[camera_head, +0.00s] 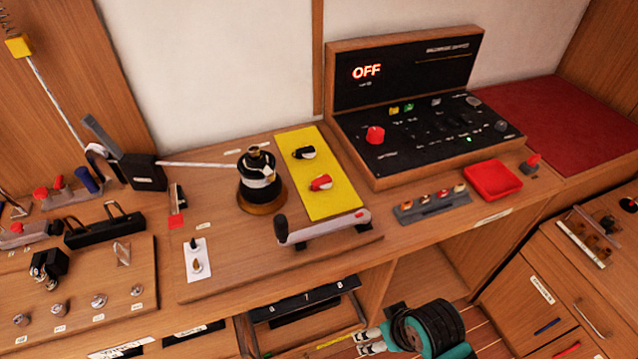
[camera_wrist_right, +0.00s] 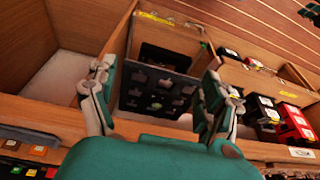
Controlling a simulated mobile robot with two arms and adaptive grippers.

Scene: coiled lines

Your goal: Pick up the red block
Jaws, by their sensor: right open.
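Several red things show, and I cannot tell for sure which is the red block. In the wrist view, red blocks (camera_wrist_right: 290,124) stand beside dark ones in a wooden compartment at the right, outside my fingers. In the head view, a flat red square piece (camera_head: 491,180) lies on the bench in front of the control box. My right gripper (camera_head: 369,342) is at the bottom of the head view, below the bench front. In the wrist view, the right gripper (camera_wrist_right: 155,95) is open, its fingers apart with nothing held between them. My left gripper is not in view.
The black control box (camera_head: 415,110) reads OFF and has a red knob. A winch (camera_head: 261,182) and a yellow plate (camera_head: 315,175) stand on the bench. In the wrist view, a dark panel (camera_wrist_right: 157,90) shows beyond my fingers, with wooden dividers around it.

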